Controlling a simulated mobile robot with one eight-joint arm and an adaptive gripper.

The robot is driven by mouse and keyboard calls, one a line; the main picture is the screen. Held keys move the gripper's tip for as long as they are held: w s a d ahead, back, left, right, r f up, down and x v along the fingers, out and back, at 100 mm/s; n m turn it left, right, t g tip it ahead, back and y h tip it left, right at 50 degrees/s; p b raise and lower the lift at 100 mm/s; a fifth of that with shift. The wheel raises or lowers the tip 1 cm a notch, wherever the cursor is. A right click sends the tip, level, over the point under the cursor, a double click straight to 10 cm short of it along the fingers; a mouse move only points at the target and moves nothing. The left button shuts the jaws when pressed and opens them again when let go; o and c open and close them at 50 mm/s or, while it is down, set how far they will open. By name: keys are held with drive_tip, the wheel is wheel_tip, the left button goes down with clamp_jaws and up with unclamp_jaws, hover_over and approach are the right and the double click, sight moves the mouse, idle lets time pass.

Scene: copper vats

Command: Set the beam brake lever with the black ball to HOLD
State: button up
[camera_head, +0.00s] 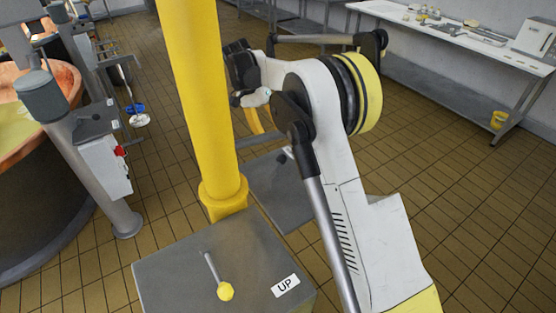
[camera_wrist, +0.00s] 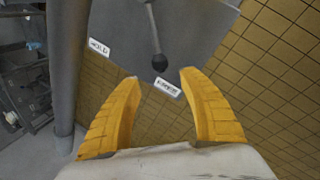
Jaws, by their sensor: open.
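The beam brake lever with the black ball (camera_wrist: 159,62) shows in the wrist view on a grey plate (camera_wrist: 205,25). Its thin rod runs down from the top edge, and the ball is close to the FREE label (camera_wrist: 167,89). The HOLD label (camera_wrist: 99,47) is to the left, apart from the ball. My gripper (camera_wrist: 160,77) is open, its yellow fingers on either side below the ball, with nothing between them that I can see gripped.
A second lever with a yellow ball (camera_head: 225,291) stands on a near grey box (camera_head: 170,275) beside an UP label (camera_head: 286,286). A yellow post (camera_head: 200,90) rises behind it. A copper vat (camera_head: 65,80) is left; a bench (camera_head: 440,37) is back right.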

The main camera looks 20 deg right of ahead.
sight(280, 155)
drive_tip(key=b+x, duration=0.2)
drive_tip(key=x, duration=0.7)
drive_tip(key=shift+d+f, duration=0.1)
drive_tip(key=shift+f, duration=0.15)
clamp_jaws()
